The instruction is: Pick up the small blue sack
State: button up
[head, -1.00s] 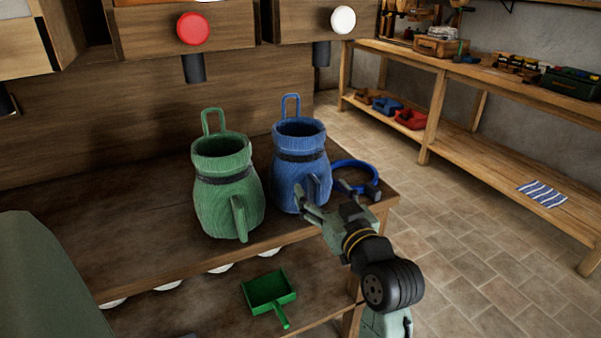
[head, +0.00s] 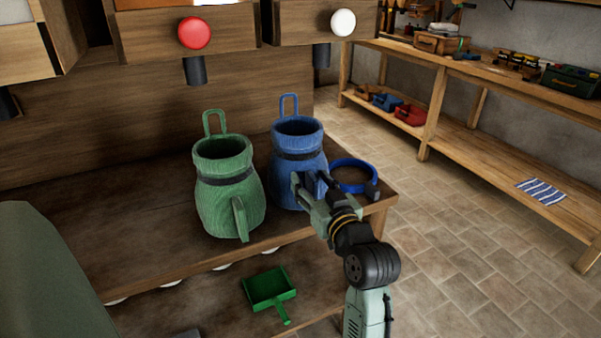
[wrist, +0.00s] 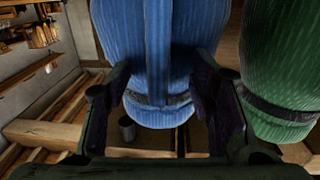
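The small blue sack (head: 297,152) stands upright on the wooden bench, with a dark band round its neck, a loop at the back and an upright handle on its front. It also fills the middle of the wrist view (wrist: 180,60), its handle (wrist: 158,50) lined up between my fingers. My gripper (head: 309,182) is open at the front of the sack, by the handle; its two fingers show spread apart in the wrist view (wrist: 160,105). I cannot tell whether either finger touches the handle. The gripper hides part of the sack's lower front.
A similar green sack (head: 226,200) stands close on the left. A blue ring-shaped object (head: 352,163) lies right of the blue sack, near the bench (head: 110,225) corner. A green scoop (head: 270,288) lies on the lower shelf. Floor at right is clear.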

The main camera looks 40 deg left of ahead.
grip_shut()
dwell(0.3)
dwell(0.5)
